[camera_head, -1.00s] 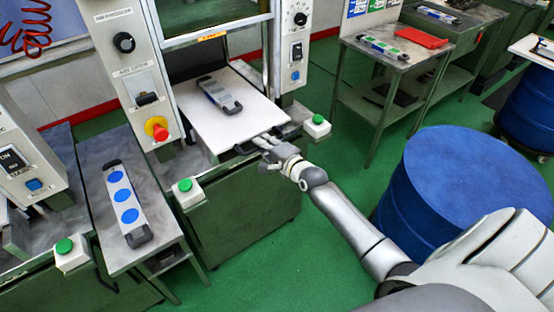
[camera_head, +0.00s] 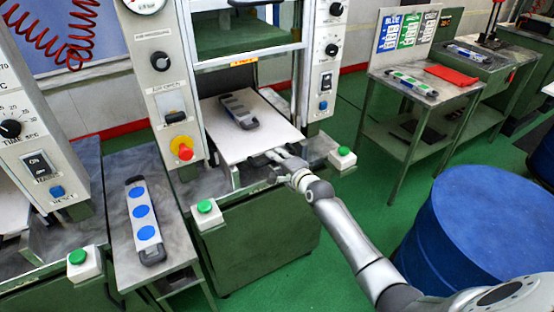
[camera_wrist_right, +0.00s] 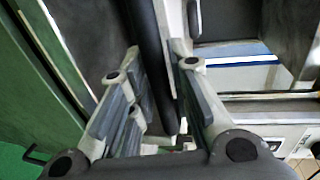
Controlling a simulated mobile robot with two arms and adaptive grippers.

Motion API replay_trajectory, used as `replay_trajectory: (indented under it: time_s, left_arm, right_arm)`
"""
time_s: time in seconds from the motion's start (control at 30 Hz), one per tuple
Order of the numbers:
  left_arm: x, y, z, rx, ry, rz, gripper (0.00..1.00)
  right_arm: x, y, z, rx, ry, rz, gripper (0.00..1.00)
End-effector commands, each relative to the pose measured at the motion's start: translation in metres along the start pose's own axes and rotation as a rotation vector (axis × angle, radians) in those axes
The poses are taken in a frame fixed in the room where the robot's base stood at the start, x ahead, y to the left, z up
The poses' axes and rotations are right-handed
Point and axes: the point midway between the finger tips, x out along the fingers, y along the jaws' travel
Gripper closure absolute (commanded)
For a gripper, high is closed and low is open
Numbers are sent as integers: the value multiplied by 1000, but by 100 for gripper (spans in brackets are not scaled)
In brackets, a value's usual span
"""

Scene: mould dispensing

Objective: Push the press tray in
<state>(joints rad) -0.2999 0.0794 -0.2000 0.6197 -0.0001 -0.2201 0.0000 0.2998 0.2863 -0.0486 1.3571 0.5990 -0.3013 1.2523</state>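The white press tray (camera_head: 262,148) sticks out of the front of the middle press, with one mould (camera_head: 239,110) lying on it. My right gripper (camera_head: 277,158) is at the tray's front edge, where the dark handle is. The fingertips' contact is partly hidden. My left gripper is not in view.
Green buttons flank the tray, left (camera_head: 204,206) and right (camera_head: 342,152). A red emergency knob (camera_head: 182,147) sits on the press's left post. A side table (camera_head: 170,235) bears a mould with blue discs (camera_head: 141,212). A blue drum (camera_head: 490,230) stands at the right.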

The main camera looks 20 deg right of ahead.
Motion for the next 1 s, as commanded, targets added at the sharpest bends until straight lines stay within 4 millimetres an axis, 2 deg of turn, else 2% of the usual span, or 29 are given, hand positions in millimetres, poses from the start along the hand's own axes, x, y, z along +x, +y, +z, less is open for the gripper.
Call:
replay_trajectory:
  time_s: [0.1, 0.37, 0.53, 0.67, 1.0]
  left_arm:
    - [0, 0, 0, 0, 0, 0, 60]
    - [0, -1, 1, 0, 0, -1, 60]
    - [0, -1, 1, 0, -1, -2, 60]
    - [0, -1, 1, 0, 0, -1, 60]
    - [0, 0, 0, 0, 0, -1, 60]
  right_arm:
    - [0, 0, 0, 0, 0, 0, 65]
    - [0, 0, 0, 0, 0, 0, 65]
    - [-7, 1, 0, 1, -1, 0, 65]
    - [-22, 1, 1, 2, -1, 0, 65]
    - [-78, 2, 0, 2, -1, 2, 65]
